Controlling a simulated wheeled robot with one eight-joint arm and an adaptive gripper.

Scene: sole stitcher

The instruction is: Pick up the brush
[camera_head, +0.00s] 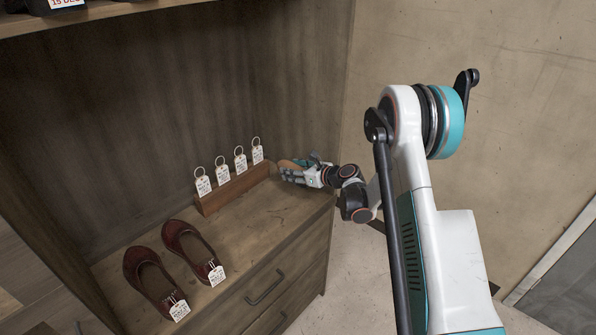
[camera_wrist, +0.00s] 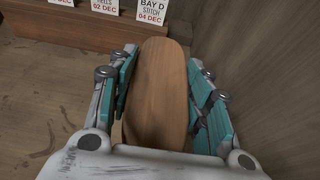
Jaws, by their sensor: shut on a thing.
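The brush shows in the wrist view as a rounded brown wooden back (camera_wrist: 157,95) between the two teal finger pads. My gripper (camera_wrist: 165,90) is shut on it, with a finger along each side. Its bristles are hidden. In the head view my gripper (camera_head: 303,172) is small at the right end of the wooden shelf top, and a bit of the brush's brown wood (camera_head: 287,165) shows at its fingers. I cannot tell whether the brush touches the shelf.
A wooden rack (camera_head: 233,190) with several ringed white tags stands left of my gripper. Dark red shoes (camera_head: 150,275) with tags sit at the front left of the shelf top (camera_head: 255,222). The cabinet's side wall is close on the right in the wrist view (camera_wrist: 260,60).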

